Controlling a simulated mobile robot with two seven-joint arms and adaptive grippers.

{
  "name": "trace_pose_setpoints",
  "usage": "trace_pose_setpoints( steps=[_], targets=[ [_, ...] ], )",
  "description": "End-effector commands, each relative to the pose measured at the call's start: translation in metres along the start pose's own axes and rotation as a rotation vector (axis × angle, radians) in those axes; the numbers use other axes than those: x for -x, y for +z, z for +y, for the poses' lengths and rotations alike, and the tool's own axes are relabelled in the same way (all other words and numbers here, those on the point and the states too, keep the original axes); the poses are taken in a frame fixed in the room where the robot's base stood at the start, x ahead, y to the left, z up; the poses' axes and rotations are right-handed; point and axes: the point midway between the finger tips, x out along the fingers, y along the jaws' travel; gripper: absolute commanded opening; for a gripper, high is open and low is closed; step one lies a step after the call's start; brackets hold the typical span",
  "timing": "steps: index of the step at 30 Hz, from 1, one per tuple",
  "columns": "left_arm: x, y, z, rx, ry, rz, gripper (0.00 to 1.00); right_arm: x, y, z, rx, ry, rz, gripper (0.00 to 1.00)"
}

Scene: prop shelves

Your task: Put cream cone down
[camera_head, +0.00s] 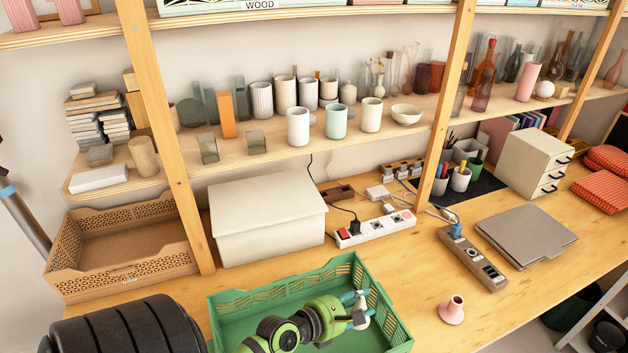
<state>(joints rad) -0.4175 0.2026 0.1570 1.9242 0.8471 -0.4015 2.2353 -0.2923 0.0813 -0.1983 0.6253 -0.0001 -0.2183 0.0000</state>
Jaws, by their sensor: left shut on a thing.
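My left gripper (356,308) is over the green crate (390,318), with its fingers pointing right. It is shut on a small pale piece, the cream cone (361,319), which shows only in part between and below the fingers. Most of the cone is hidden by the fingers, so its tilt is hard to tell. I cannot tell whether it touches the crate. My right gripper is not in view.
A power strip (472,259), a grey laptop-like slab (526,236) and a white lidded box (265,220) stand behind. A wooden crate (125,255) is at left. Bare tabletop surrounds the pink piece.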

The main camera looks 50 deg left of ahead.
Motion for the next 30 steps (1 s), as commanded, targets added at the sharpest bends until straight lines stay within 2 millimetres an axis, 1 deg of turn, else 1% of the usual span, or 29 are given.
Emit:
trace_pose_setpoints(
  steps=[2,4,10,12,16,22,25,30],
  targets=[
    [0.0,-0.002,0.001,0.004,0.007,0.001,0.06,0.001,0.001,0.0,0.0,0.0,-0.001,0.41],
    [-0.003,-0.01,-0.002,0.002,0.006,0.001,0.06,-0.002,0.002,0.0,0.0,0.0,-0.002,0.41],
    [-0.017,-0.044,-0.01,-0.001,0.005,0.002,0.06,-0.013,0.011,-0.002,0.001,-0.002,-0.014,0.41],
    [-0.02,-0.052,-0.012,-0.001,0.006,0.001,0.06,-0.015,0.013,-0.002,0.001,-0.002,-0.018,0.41],
    [-0.024,-0.061,-0.015,0.001,0.006,0.0,0.06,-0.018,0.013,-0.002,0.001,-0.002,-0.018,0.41],
    [-0.034,-0.087,-0.021,0.0,0.006,0.0,0.06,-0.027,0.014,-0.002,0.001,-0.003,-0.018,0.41],
    [-0.036,-0.091,-0.022,0.002,0.008,-0.001,0.06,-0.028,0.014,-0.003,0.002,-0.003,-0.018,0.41],
    [-0.036,-0.091,-0.023,0.003,0.008,-0.001,0.05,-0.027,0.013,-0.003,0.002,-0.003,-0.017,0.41]
  ],
)
